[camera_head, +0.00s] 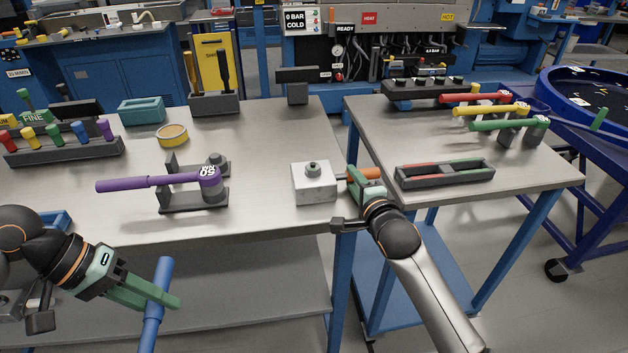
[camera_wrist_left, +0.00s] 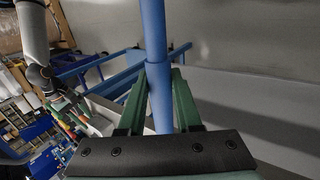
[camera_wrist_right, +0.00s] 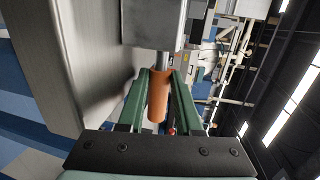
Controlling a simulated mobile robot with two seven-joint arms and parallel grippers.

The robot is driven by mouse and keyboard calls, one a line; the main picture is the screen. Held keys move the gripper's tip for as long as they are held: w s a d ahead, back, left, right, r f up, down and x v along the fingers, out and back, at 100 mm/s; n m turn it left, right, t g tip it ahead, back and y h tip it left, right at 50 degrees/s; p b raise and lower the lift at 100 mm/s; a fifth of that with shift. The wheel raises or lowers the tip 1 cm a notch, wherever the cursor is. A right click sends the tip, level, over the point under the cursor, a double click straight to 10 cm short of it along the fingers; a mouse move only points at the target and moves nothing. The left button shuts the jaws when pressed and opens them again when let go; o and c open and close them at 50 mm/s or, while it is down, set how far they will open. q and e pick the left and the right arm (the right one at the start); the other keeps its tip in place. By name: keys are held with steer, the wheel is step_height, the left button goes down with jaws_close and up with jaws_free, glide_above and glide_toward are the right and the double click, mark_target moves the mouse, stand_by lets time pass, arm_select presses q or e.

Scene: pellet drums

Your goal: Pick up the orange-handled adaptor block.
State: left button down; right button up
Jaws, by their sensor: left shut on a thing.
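The adaptor block (camera_head: 314,184) is a pale grey cube with a dark knob on top. It sits at the right front corner of the left table, and its orange handle (camera_head: 371,172) points right, past the table edge. My right gripper (camera_head: 362,180) has its green fingers on either side of this handle. In the right wrist view the orange handle (camera_wrist_right: 158,97) lies between the fingers (camera_wrist_right: 160,85), which look open with narrow gaps. The block (camera_wrist_right: 152,22) shows beyond. My left gripper (camera_head: 168,297) is shut on a blue handle (camera_head: 158,290), also seen in the left wrist view (camera_wrist_left: 155,60).
A purple-handled tool (camera_head: 140,183) rests in a dark stand left of the block. A yellow ring (camera_head: 172,135) and a teal bin (camera_head: 141,110) stand behind. The right table (camera_head: 440,150) holds a dark tray (camera_head: 445,173) and red, yellow and green handles. A gap separates the tables.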

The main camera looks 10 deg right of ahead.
jaws_close()
stand_by(1.0)
steer(key=shift+r, duration=0.2)
